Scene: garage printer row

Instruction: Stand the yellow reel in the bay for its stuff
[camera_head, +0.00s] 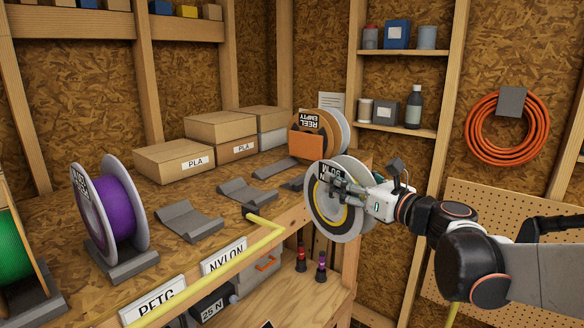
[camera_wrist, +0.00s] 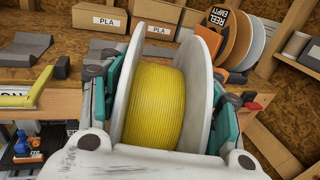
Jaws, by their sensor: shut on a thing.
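The yellow reel (camera_head: 323,208) has pale flanges and wound yellow filament, which shows plainly in the wrist view (camera_wrist: 157,102). My gripper (camera_head: 346,190) is shut on it, with a finger on each outer flange (camera_wrist: 163,92). The reel is upright, held off the right front of the bench. A dark label on its flange is partly covered by my finger, so I cannot read it all. Empty grey cradles stand on the bench: one left of centre (camera_head: 187,221), one behind it (camera_head: 243,193) and one farther back (camera_head: 272,170). Front signs read PETG (camera_head: 154,300) and NYLON (camera_head: 224,257).
A purple reel (camera_head: 119,207) stands in a cradle at left, beside a green one (camera_head: 10,248). A yellow bar (camera_head: 250,240) runs along the front edge by NYLON. Boxes (camera_head: 175,160) line the back. A reel marked REEL EMPTY (camera_head: 315,122) stands at the far end.

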